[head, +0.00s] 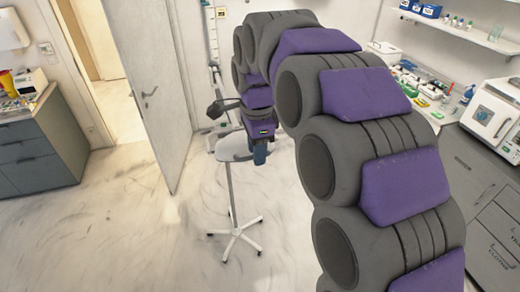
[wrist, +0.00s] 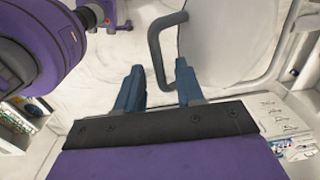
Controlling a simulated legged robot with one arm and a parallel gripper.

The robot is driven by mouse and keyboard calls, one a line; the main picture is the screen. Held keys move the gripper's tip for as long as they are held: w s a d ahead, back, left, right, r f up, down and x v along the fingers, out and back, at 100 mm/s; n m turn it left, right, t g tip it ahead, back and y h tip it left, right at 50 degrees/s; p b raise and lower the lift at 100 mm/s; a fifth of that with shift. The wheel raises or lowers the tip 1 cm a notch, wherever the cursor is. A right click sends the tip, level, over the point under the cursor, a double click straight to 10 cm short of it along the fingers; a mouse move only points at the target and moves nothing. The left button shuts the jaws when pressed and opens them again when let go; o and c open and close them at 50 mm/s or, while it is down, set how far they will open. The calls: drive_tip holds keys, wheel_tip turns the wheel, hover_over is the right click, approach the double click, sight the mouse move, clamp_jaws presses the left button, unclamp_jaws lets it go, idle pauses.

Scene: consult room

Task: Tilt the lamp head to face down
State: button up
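The lamp has a white head (head: 236,147) on a thin pole with a wheeled star base (head: 236,235), mid-room. In the wrist view the pale lamp head (wrist: 225,40) fills the upper right. In the head view my gripper (head: 260,152) is beside the lamp head, partly hidden.
An open door (head: 150,95) stands behind on the left. A grey cabinet (head: 40,145) is at far left. A counter with supplies and a white device (head: 495,112) runs along the right. The floor (head: 130,235) left of the lamp is clear.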

drive_tip(key=shift+a, duration=0.25)
drive_tip(key=shift+c, duration=0.4)
drive_tip(key=shift+a, duration=0.3)
drive_tip(key=c, duration=0.3)
drive_tip(key=shift+d, duration=0.15)
clamp_jaws()
